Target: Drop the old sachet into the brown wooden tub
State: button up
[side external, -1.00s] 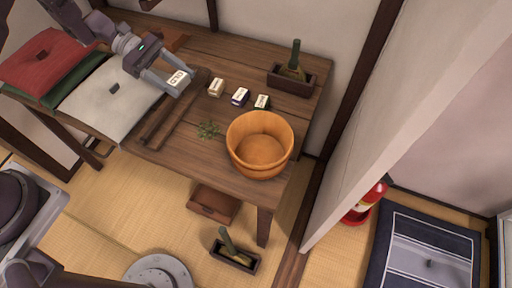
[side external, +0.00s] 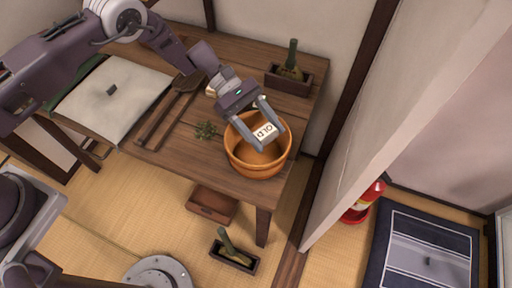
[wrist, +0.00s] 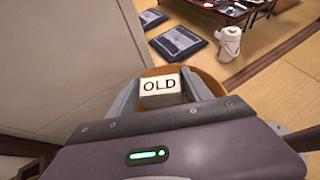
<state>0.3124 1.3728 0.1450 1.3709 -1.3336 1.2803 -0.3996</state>
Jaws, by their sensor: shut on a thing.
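The old sachet (side external: 266,132) is a small white block marked "OLD". My gripper (side external: 262,130) is shut on it and holds it over the brown wooden tub (side external: 256,166). The tub is round and orange-brown and stands near the right end of the wooden table. In the wrist view the sachet (wrist: 160,86) sits between my fingers with its label facing the camera, and part of the tub's rim (wrist: 207,82) shows behind it. How far the sachet is above the tub's floor is hard to tell.
A green sprig (side external: 206,130) lies left of the tub. A dark planter box (side external: 289,82) stands at the back right of the table. The small boxes near the tub are mostly hidden by my arm.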

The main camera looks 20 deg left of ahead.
jog(key=shift+f, duration=0.4)
jog(key=o, duration=1.4)
jog(key=v, duration=0.7)
jog(key=shift+a, duration=0.1)
